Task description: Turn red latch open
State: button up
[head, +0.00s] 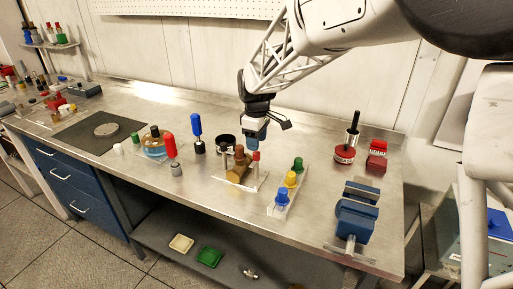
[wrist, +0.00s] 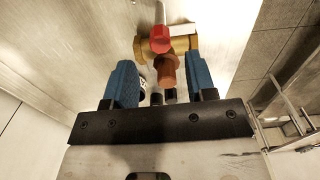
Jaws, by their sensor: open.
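The red latch is most likely the small red-capped piece (head: 256,156) beside a brass cylinder fixture (head: 238,173) on a pale base plate. In the wrist view its red cap (wrist: 160,39) shows beyond the brown knob, over the brass body (wrist: 180,45). The brown knob (wrist: 168,70) appears between my blue fingers. My gripper (head: 256,139) is above and slightly behind the fixture, apart from it in the head view. In the wrist view my gripper (wrist: 164,75) is open with nothing held. The latch's pivot is not clear.
A rack with blue, yellow and green knobs (head: 282,197) stands to the right. A blue vise (head: 356,218) is at the front right. Bare metal bench (head: 325,125) lies right of my gripper.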

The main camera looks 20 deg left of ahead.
aim_at(258, 153)
jog(key=shift+r, duration=1.45)
jog(key=shift+d, duration=0.1)
jog(key=shift+d+r, duration=0.2)
jog(key=shift+d, duration=0.05)
jog(key=s+d+r+m, duration=0.2)
jog(key=s+d+m, duration=0.1)
jog(key=d, duration=0.7)
jog(key=s+d+r+m+t, duration=0.1)
jog(key=s+d+r+m, duration=0.2)
jog(key=d, duration=0.7)
jog(key=s+d+r+m, duration=0.2)
jog(key=s+d+m, duration=0.1)
jog(key=d, duration=0.6)
jog(key=s+d+f+m+t, duration=0.1)
jog(key=s+d+f+m, duration=0.2)
jog(key=s+d+m, duration=0.6)
jog(key=s+d, duration=1)
jog(key=s, duration=0.2)
jog(key=shift+s+d+f+t, duration=0.25)
jog(key=shift+f+t, duration=0.05)
